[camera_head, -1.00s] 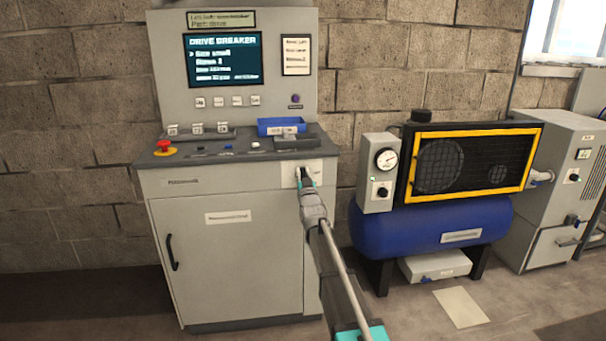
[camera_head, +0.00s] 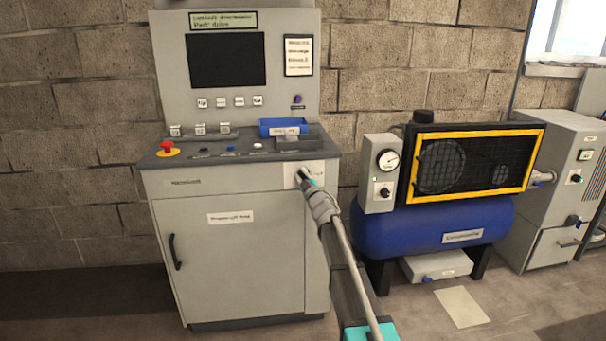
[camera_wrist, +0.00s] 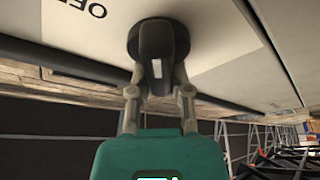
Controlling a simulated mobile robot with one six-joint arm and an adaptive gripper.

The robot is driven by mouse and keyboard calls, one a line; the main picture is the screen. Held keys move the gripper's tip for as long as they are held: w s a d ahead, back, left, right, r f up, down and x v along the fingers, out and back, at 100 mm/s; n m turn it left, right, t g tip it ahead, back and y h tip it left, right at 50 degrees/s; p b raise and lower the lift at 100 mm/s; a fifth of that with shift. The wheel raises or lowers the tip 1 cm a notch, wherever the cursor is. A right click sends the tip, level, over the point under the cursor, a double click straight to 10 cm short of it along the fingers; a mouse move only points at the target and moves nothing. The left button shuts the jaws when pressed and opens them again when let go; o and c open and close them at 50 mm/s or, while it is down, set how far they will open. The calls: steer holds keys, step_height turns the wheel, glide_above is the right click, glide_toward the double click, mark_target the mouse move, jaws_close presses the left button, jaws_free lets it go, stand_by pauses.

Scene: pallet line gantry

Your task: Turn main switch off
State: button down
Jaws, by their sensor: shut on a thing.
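The main switch is a black rotary knob (camera_wrist: 158,50) on a light plate at the front right of the grey control cabinet (camera_head: 235,250). In the wrist view my gripper (camera_wrist: 158,95) has its two fingers closed on the knob's handle. The letters "OFF" (camera_wrist: 88,8) show upside down on the plate, left of the knob. In the head view my gripper (camera_head: 306,180) reaches the switch plate (camera_head: 318,172) and covers most of the knob. The cabinet's screen (camera_head: 227,60) is dark.
A red emergency button (camera_head: 167,147) on a yellow base stands at the console's left. A blue tray (camera_head: 284,126) sits at its right. A blue compressor (camera_head: 430,230) stands right of the cabinet. A paper sheet (camera_head: 461,307) lies on the floor.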

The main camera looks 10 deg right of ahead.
steer(key=n, duration=0.2)
steer(key=n+g+y+p, duration=0.1)
steer(key=n, duration=0.1)
steer(key=n+g+p, duration=0.1)
steer(key=n, duration=0.1)
steer(key=shift+a+f+y, duration=0.2)
steer(key=shift+a+y, duration=0.05)
steer(key=shift+y, duration=0.05)
steer(key=shift+f+n+g+p, duration=0.25)
steer(key=shift+n+g+p, duration=0.2)
steer(key=shift+n, duration=0.7)
steer(key=shift+f+n+g+p, duration=0.2)
steer(key=shift+n+g+p, duration=0.25)
steer(key=shift+n, duration=0.7)
steer(key=c, duration=0.6)
jaws_free()
steer(key=shift+o, duration=0.2)
steer(key=v, duration=1.2)
